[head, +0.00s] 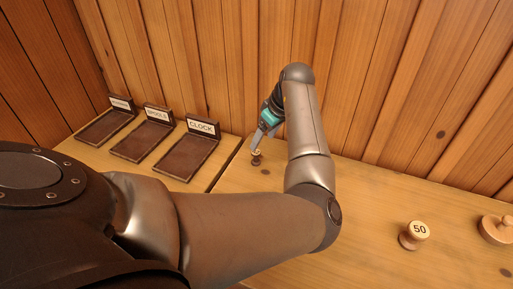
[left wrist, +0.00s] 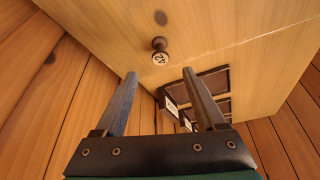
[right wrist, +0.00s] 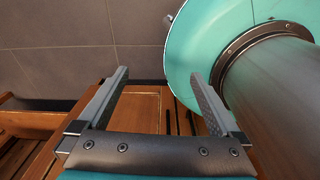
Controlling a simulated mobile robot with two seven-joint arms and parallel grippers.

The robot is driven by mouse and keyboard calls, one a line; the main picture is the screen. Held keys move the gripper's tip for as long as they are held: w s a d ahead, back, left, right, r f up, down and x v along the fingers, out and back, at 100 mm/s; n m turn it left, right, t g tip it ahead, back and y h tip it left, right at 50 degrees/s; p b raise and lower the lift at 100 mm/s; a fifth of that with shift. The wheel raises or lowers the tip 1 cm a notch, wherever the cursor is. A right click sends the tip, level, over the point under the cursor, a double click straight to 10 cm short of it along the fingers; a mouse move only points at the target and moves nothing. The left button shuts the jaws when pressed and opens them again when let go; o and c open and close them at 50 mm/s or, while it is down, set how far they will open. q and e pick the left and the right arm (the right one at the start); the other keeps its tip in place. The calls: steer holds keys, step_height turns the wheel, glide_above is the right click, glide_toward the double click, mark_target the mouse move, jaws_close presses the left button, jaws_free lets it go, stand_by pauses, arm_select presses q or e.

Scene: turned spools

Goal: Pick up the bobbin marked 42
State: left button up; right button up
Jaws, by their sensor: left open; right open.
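A small dark bobbin (head: 256,158) stands on the table just below my left gripper (head: 260,143) in the head view. In the left wrist view the bobbin (left wrist: 160,50) shows a pale top with a dark two-digit number, which looks like 42 but is small and turned. It lies ahead of the fingertips of my left gripper (left wrist: 160,73), roughly centred across the gap and apart from them. The left gripper is open and empty. My right gripper (right wrist: 159,73) is open and empty, away from the table top; the head view does not show it.
A bobbin marked 50 (head: 415,234) stands at the right, with a wider wooden piece (head: 496,229) beyond it. Three dark trays with label plates, one reading CLOCK (head: 188,158), stand at the left. A plank wall (head: 400,80) closes the back.

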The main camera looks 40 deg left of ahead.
mark_target(256, 152)
arm_select(q)
steer(key=x, duration=0.3)
steer(key=shift+a+f+b, duration=0.25)
steer(key=shift+f+b, duration=0.15)
steer(key=shift+f, duration=0.25)
steer(key=b+x, duration=0.1)
steer(key=x, duration=0.3)
steer(key=shift+a+f, duration=0.15)
steer(key=shift+f, duration=0.15)
arm_select(e)
steer(key=shift+w+a+f, duration=0.1)
steer(key=shift+w+f, duration=0.25)
steer(key=shift+f, duration=0.25)
steer(key=shift+w+f, duration=0.3)
steer(key=shift+f, duration=0.3)
arm_select(q)
steer(key=shift+c, duration=0.2)
steer(key=shift+r, duration=0.1)
jaws_close()
arm_select(e)
steer(key=shift+a, duration=0.1)
